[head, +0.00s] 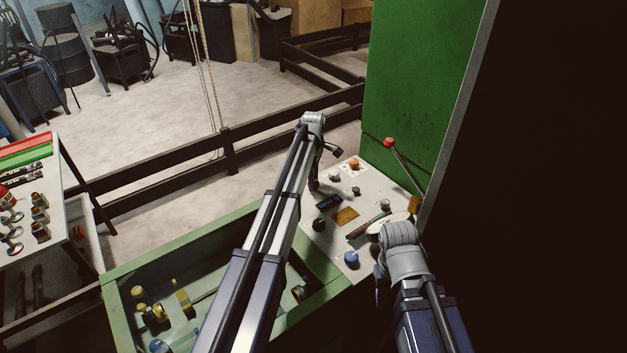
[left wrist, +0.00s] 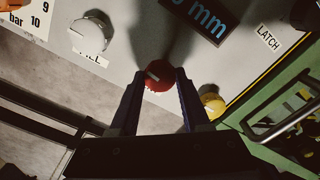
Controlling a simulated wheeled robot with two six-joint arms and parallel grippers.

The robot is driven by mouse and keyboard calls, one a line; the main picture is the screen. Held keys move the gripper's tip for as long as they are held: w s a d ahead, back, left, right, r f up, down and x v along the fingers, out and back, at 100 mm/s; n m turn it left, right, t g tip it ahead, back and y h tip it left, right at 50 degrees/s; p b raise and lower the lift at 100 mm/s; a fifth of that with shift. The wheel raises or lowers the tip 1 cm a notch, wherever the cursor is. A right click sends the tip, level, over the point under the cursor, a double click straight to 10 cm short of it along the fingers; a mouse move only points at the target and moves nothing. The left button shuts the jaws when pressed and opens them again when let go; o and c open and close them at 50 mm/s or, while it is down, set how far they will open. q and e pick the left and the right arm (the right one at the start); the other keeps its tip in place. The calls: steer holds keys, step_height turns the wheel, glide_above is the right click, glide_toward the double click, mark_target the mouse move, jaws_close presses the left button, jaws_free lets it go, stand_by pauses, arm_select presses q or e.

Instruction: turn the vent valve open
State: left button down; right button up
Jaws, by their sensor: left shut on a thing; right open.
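A round red knob (left wrist: 160,75) with a pale pointer mark sits on the grey panel in the left wrist view. No label naming it as the vent valve is readable. My left gripper (left wrist: 158,82) is shut on this red knob, one finger on each side. In the head view my left gripper (head: 315,180) hangs down at the panel's left edge, and the knob is hidden there. My right gripper (head: 380,283) is low at the panel's front right, mostly hidden by its own wrist; I see nothing held in it.
A white FILL knob (left wrist: 92,32), a yellow knob (left wrist: 213,104) and a display (left wrist: 200,16) are close by. The control panel (head: 375,185) also carries a red-tipped lever (head: 388,142) and a blue knob (head: 351,258). A green cabinet (head: 420,80) rises behind; a green-rimmed bin (head: 125,275) stands front left.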

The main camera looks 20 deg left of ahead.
arm_select(q)
steer(key=m, duration=1.2)
steer(key=shift+m, duration=2.2)
steer(key=shift+c, duration=1.8)
jaws_free()
steer(key=shift+r, duration=0.1)
